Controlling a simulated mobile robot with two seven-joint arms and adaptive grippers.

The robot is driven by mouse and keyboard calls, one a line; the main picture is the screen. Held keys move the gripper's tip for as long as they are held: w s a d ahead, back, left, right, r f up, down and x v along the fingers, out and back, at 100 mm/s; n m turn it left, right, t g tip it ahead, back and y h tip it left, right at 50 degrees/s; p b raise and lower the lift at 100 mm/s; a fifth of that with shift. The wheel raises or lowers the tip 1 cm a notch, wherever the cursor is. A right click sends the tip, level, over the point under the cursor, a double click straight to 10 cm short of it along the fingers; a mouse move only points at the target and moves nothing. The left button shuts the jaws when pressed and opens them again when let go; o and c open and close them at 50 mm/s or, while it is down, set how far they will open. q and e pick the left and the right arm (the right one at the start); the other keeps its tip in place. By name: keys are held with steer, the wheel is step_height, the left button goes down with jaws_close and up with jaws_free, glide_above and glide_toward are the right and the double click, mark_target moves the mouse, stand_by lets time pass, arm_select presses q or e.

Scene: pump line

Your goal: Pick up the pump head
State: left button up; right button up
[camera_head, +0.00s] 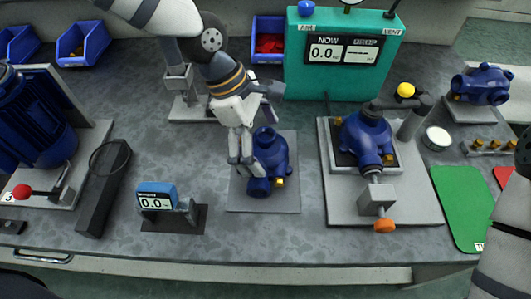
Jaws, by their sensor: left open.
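A dark blue pump head (274,150) with a small brass fitting stands on a grey mat (264,204) in the middle of the bench. My left gripper (243,164) comes down from the top left, with its fingers pointing down at the left side of this pump head. It is open. I cannot tell whether a finger touches the pump head. A second blue pump body (364,140) sits in a grey fixture (410,190) to the right, and a third (484,84) stands on a plate at the far right. My right gripper is out of view.
A green tester (342,78) with a display stands behind. A blue motor (32,125) is far left, and a green mat (462,208) is right. The bench front is clear.

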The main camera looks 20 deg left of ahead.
arm_select(q)
steer(key=shift+r, duration=0.1)
steer(key=shift+a, duration=0.1)
steer(key=c, duration=1.2)
